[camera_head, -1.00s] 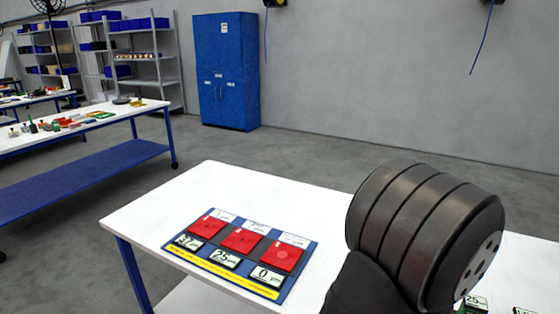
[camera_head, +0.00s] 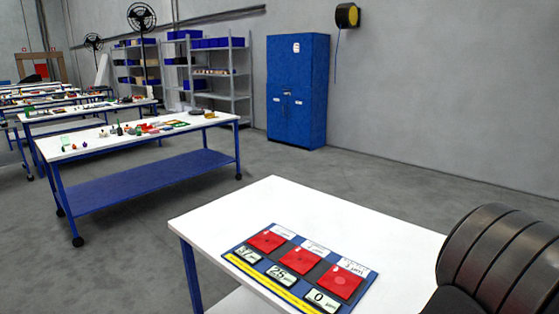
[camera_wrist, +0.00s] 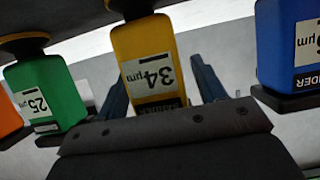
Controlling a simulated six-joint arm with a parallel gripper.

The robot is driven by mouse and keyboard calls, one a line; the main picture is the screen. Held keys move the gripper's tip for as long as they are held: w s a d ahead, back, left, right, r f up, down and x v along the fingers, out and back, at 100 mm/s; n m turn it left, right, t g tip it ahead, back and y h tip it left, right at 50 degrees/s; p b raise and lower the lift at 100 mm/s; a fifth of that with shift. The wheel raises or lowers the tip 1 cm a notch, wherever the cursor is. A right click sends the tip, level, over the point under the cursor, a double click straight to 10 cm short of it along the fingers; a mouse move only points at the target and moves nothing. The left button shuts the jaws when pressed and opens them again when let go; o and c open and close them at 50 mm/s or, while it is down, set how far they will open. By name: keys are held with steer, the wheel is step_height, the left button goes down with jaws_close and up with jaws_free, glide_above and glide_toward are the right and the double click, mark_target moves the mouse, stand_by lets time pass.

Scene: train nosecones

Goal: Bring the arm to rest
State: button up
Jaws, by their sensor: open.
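In the wrist view my gripper (camera_wrist: 161,84) is open, with one dark blue finger on each side of a yellow block (camera_wrist: 148,45) labelled 34 µm. I cannot tell whether the fingers touch it. A green block (camera_wrist: 45,92) labelled 25 stands to its left and a blue block (camera_wrist: 288,45) to its right. In the head view only a dark, ribbed part of my arm shows at the lower right; the gripper is hidden there. A blue board (camera_head: 252,258) with three red squares and number cards lies on the white table (camera_head: 225,215).
An orange block (camera_wrist: 10,112) is cut off at the wrist view's left edge. Beyond the table, a second bench (camera_head: 150,146) with small items stands at left. A blue cabinet (camera_head: 297,92) and grey shelving (camera_head: 218,75) stand at the back. Open floor lies between.

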steer(key=shift+f, duration=0.55)
steer(key=shift+s+a+f, duration=0.1)
steer(key=shift+s+a, duration=0.05)
steer(key=shift+s, duration=0.05)
steer(key=v, duration=1.2)
steer(key=x, duration=1.3)
steer(key=shift+a+f, duration=0.1)
steer(key=shift+f, duration=0.05)
steer(key=r, duration=0.2)
steer(key=s+r, duration=0.1)
steer(key=r, duration=0.2)
steer(key=shift+s+a, duration=0.1)
steer(key=shift+s+r, duration=0.25)
steer(key=shift+s, duration=0.05)
